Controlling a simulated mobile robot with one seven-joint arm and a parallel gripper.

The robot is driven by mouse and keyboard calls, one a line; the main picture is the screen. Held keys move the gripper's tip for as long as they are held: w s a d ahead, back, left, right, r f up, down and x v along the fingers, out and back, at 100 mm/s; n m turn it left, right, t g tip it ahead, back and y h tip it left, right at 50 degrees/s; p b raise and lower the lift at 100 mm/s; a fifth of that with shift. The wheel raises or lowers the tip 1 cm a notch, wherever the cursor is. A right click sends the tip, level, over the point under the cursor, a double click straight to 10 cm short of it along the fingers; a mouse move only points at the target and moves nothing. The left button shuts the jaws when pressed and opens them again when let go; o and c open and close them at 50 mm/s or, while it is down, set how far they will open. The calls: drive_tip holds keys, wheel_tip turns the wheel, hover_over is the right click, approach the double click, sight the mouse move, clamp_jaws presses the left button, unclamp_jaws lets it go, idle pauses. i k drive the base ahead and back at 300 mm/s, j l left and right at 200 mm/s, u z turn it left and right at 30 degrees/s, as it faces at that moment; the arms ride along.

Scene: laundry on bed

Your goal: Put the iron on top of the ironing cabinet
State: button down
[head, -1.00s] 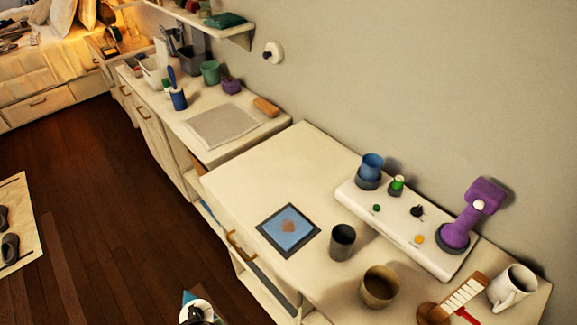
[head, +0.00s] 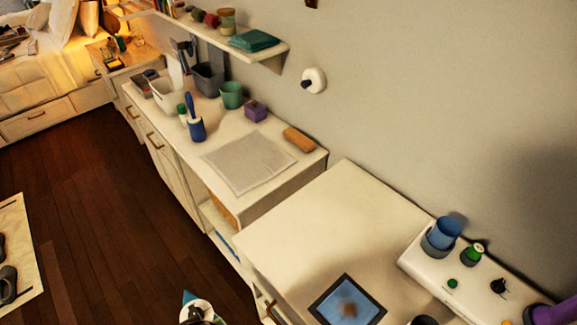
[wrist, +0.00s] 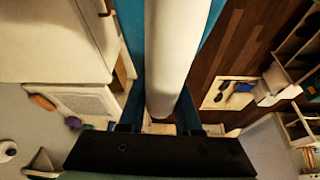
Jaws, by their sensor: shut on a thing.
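In the wrist view, my gripper (wrist: 158,122) is shut on a long white part between teal sides, which looks like the handle of the iron (wrist: 172,45). Most of the iron is too close to be seen whole. In the head view, a small white and teal shape (head: 195,308) shows at the bottom edge, cut off; I cannot tell if it is the iron or my arm. A white cabinet with a grey mat (head: 248,163) on its top stands ahead along the wall, probably the ironing cabinet. The iron is not on it.
The cabinet top holds an orange block (head: 299,139), purple box (head: 255,111), blue-handled roller (head: 195,120), green cup (head: 231,95) and bins. A nearer cabinet (head: 335,215) stands at right. A shelf (head: 265,55) overhangs the back. The wooden floor (head: 100,200) at left is mostly clear.

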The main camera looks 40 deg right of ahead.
sight(297, 248)
drive_tip(key=i+z, duration=0.1)
drive_tip(key=i, duration=0.75)
drive_tip(key=z, duration=1.5)
drive_tip(key=j, duration=0.1)
